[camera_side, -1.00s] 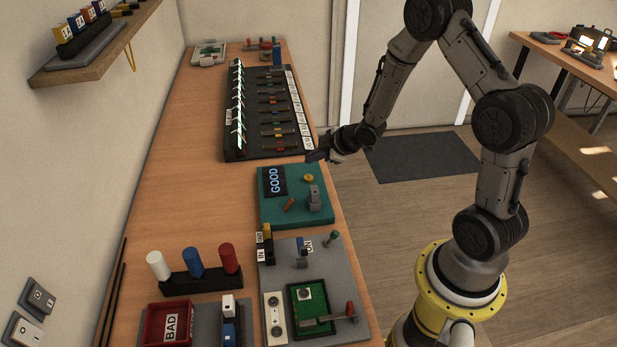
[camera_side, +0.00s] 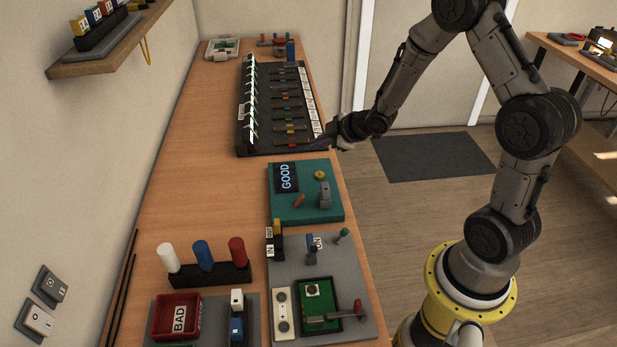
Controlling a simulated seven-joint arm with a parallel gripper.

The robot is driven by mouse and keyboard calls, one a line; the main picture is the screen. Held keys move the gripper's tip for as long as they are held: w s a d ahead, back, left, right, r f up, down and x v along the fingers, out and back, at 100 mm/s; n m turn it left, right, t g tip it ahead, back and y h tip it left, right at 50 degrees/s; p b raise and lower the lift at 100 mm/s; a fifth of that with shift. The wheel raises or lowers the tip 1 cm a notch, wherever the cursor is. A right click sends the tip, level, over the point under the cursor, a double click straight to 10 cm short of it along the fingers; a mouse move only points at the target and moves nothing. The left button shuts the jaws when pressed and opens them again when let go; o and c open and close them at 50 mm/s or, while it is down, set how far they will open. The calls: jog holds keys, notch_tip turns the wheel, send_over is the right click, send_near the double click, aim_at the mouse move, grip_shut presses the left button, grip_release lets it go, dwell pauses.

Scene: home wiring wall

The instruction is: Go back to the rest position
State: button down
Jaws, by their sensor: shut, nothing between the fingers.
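My gripper (camera_side: 322,143) is at the right edge of the workbench, by the near right corner of the black rack. It is shut and empty, held above the bench. The black rack (camera_side: 243,140) carries a row of lit strips on its left and several coloured pieces on its right. The teal tester board (camera_side: 305,209) with a display reading "GOOD" lies just nearer than the gripper. Fine detail of the fingertips is too small to make out.
A grey board (camera_side: 350,262) with a green plate and levers lies at the near end. Left of it are white, blue and red cylinders in a black holder (camera_side: 225,276) and a red BAD bin (camera_side: 163,318). A shelf (camera_side: 100,62) juts from the left wall. Floor right of the bench is open.

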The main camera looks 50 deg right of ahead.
jog(key=w+a+r+n+t, duration=0.1)
jog(key=w+a+r+t, duration=0.15)
jog(key=r, duration=0.85)
jog(key=s+a+r+m+h, duration=0.1)
jog(key=s+a+r, duration=0.25)
jog(key=r, duration=0.25)
jog(key=s+a+r+m, duration=0.1)
jog(key=s+a+r, duration=0.1)
jog(key=s+r, duration=0.3)
jog(key=s+a+r+m+g, duration=0.1)
jog(key=s+r+m, duration=0.1)
jog(key=s, duration=0.4)
jog(key=s+a+r+m+g, duration=0.1)
jog(key=s+a+r+m, duration=0.1)
jog(key=s, duration=0.4)
jog(key=s+a+f+m+g+y, duration=0.1)
jog(key=s+f+m+g, duration=0.2)
jog(key=s+f, duration=0.4)
jog(key=s+g, duration=0.1)
jog(key=s, duration=0.3)
jog(key=shift+s+a+f+m+g, duration=0.15)
jog(key=shift+a+f+m+g, duration=0.1)
jog(key=shift+a+m+g, duration=0.15)
